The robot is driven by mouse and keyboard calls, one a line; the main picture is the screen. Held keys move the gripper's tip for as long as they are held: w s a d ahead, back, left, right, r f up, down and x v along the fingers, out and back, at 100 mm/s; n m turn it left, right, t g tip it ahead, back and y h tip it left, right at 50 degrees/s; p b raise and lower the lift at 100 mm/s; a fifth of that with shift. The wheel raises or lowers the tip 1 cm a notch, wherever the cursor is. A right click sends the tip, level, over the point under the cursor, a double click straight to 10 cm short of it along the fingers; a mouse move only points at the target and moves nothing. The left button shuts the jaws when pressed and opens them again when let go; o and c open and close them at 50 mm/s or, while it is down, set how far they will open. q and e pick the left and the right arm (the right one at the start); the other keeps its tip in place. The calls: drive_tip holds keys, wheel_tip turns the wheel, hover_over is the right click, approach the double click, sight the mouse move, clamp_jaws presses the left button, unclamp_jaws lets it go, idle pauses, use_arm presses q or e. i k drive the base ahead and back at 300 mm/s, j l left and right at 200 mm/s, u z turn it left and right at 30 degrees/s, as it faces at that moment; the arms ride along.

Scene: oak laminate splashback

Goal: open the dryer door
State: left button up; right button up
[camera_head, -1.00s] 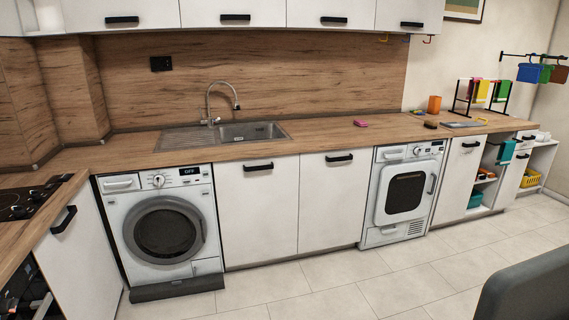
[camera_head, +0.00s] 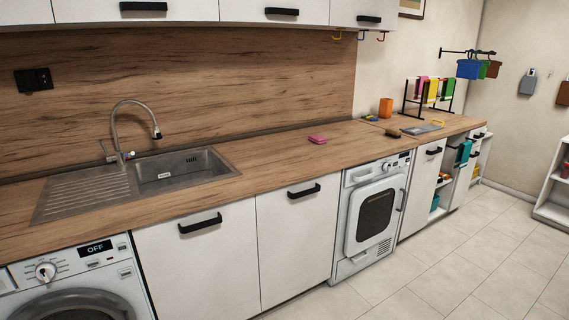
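The dryer (camera_head: 371,215) is the white front-loader under the counter, right of the middle in the head view. Its squarish door (camera_head: 375,212) with a dark window appears shut. A grey handle (camera_head: 401,199) runs down the door's right side. A washing machine (camera_head: 75,283) with a round door and an "OFF" display is at the lower left, cut by the frame edge. Neither of my grippers is in view.
The counter (camera_head: 255,172) runs above the machines, with a sink (camera_head: 180,168) and a pink sponge (camera_head: 317,139) on it. White cabinets (camera_head: 300,240) stand left of the dryer. Tiled floor (camera_head: 450,265) in front is clear. A white shelf (camera_head: 555,190) stands far right.

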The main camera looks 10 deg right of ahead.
sight(375, 209)
drive_tip(key=i+l+z, duration=0.25)
drive_tip(key=i+z, duration=0.2)
drive_tip(key=i+l+z, duration=0.1)
drive_tip(key=i+z, duration=0.3)
drive_tip(key=i+j+z, duration=0.1)
drive_tip(key=i+z, duration=0.35)
drive_tip(key=i+j+z, duration=0.25)
drive_tip(key=i+z, duration=0.15)
drive_tip(key=i+l+u, duration=0.35)
drive_tip(key=i+l, duration=0.15)
drive_tip(key=i, duration=0.3)
drive_tip(key=i+l+u, duration=0.3)
drive_tip(key=i+l, duration=0.4)
